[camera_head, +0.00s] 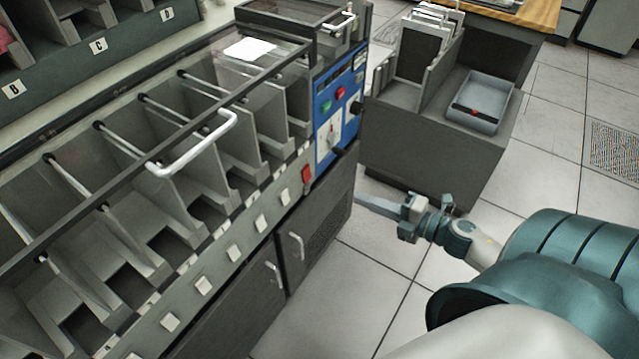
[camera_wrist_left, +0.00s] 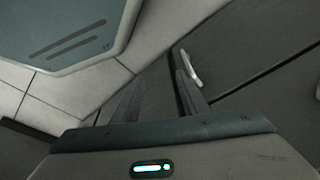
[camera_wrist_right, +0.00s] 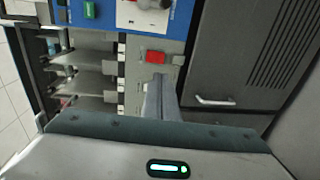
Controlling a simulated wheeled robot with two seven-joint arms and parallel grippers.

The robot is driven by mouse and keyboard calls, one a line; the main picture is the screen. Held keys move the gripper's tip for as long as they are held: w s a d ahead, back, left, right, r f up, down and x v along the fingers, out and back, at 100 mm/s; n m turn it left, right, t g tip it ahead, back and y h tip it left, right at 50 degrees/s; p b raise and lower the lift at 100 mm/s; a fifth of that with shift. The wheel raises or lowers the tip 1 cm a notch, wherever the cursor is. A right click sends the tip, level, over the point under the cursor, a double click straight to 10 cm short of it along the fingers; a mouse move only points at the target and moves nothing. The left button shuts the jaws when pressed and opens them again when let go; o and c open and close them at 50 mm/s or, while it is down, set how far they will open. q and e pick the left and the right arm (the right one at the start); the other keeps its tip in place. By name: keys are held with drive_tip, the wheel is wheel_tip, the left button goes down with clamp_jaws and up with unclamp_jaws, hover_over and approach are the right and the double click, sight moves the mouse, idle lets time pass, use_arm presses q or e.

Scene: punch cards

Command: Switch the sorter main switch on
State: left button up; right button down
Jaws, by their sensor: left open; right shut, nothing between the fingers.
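The sorter's blue control panel (camera_head: 340,98) is at the right end of the grey sorter in the head view. It carries a white plate with a dark rotary handle (camera_head: 333,138), a green button, a red button and a black knob. A red rocker-like switch (camera_head: 307,173) sits lower on the grey strip; it also shows in the right wrist view (camera_wrist_right: 155,57). Which is the main switch I cannot tell. My right gripper (camera_head: 362,200) is shut and empty, right of and below these controls. My left gripper (camera_wrist_left: 157,82) is open and empty, seen only in its wrist view.
Dark cabinet doors with pale handles (camera_head: 297,246) are below the sorter. A glass lid with a white handle (camera_head: 200,143) spans the pockets. A dark cabinet with a grey tray (camera_head: 480,97) stands at the right. The tiled floor between is clear.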

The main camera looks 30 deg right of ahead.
drive_tip(key=p, duration=0.1)
approach(308, 178)
drive_tip(key=x, duration=0.5)
drive_tip(key=shift+w+f, duration=0.1)
drive_tip(key=shift+w, duration=0.05)
drive_tip(key=shift+w+a+f, duration=0.1)
drive_tip(key=shift+w+a, duration=0.05)
drive_tip(key=shift+w, duration=0.3)
use_arm(q)
drive_tip(key=x, duration=0.3)
drive_tip(key=shift+f, duration=0.25)
use_arm(e)
drive_tip(key=shift+w, duration=0.1)
use_arm(q)
drive_tip(key=shift+a, duration=0.1)
use_arm(e)
drive_tip(key=shift+f, duration=0.1)
drive_tip(key=shift+w+a+f+b, duration=0.15)
drive_tip(key=shift+f+b, duration=0.05)
drive_tip(key=shift+b, duration=0.75)
use_arm(q)
drive_tip(key=r, duration=0.4)
drive_tip(key=shift+s+d, duration=0.2)
drive_tip(key=shift+d, duration=0.15)
use_arm(e)
drive_tip(key=shift+r+t, duration=0.2)
drive_tip(key=shift+t, duration=0.1)
use_arm(q)
drive_tip(key=shift+s+r, duration=0.1)
